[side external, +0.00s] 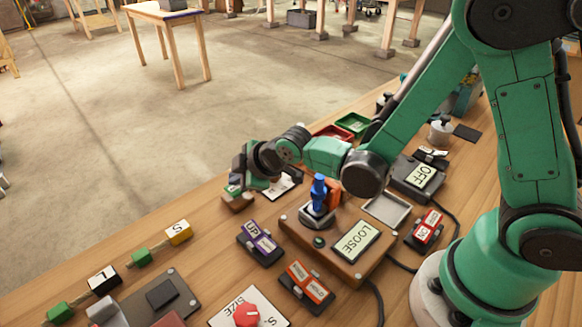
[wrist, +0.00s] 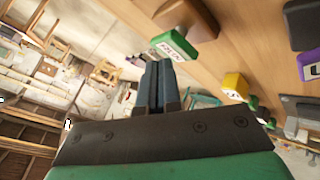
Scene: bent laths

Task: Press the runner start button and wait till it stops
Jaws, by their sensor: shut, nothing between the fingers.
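My gripper (side external: 240,172) is over the far edge of the bench in the side view, its fingers shut and empty. In the wrist view the two dark fingers (wrist: 158,85) lie together. A green piece with a white label (wrist: 174,46) sits on a wooden block just beyond the fingertips; I cannot read the label for sure. In the side view this small wooden block (side external: 238,203) is right below my gripper, partly covered by it. I cannot tell whether the fingers touch the green piece. No button clearly marked as the runner start is readable.
A wooden box with a LOOSE display (side external: 356,242) and blue knob (side external: 319,188) stands right of my gripper. A purple UP switch (side external: 260,242), an orange switch (side external: 308,284) and a red dial (side external: 247,315) are nearer. An OFF display box (side external: 421,176) stands further right.

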